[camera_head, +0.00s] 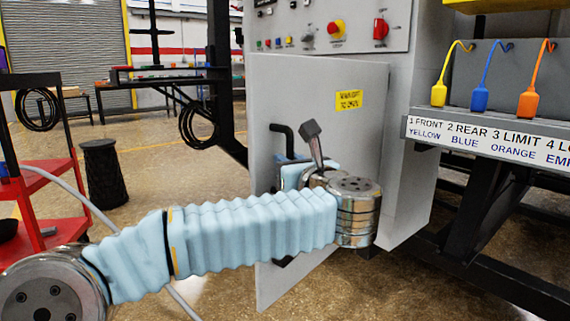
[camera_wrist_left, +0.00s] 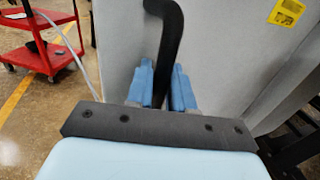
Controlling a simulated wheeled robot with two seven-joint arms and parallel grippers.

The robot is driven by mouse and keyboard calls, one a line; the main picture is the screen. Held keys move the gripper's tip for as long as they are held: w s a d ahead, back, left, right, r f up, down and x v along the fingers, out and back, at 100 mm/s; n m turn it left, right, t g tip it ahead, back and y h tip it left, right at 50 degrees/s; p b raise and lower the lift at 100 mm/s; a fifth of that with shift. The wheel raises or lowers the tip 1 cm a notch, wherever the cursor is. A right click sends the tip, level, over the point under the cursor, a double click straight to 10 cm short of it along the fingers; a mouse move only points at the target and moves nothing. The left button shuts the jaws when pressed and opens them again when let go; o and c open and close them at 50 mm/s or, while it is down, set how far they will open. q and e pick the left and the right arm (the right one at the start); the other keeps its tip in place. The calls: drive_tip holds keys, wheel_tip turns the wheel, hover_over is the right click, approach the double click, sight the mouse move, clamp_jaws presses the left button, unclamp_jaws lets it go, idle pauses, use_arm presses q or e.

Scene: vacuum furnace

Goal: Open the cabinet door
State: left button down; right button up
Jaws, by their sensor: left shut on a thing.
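The cabinet door (camera_head: 300,95) is a light grey panel with a yellow label, standing ajar from the grey cabinet (camera_head: 405,130). The door also fills much of the left wrist view (camera_wrist_left: 225,55). Its black bar handle (camera_head: 280,129) shows its upper end in the head view; my arm hides most of the rest. In the left wrist view the handle (camera_wrist_left: 168,45) runs down between the blue fingers of my left gripper (camera_wrist_left: 167,88), which is shut on it. My left gripper is mostly hidden behind my wrist in the head view. My right gripper is not in view.
A control panel (camera_head: 330,25) with buttons is above the door. A shelf (camera_head: 490,135) with yellow, blue and orange plugs stands at right. A red cart (camera_head: 40,200) and a black stool (camera_head: 103,172) are at left. Open floor lies between them and the door.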

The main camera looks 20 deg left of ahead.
use_arm(q)
drive_tip(key=shift+r, duration=0.15)
drive_tip(key=c, duration=1.2)
unclamp_jaws()
drive_tip(key=v, duration=1.4)
drive_tip(key=shift+w, duration=0.15)
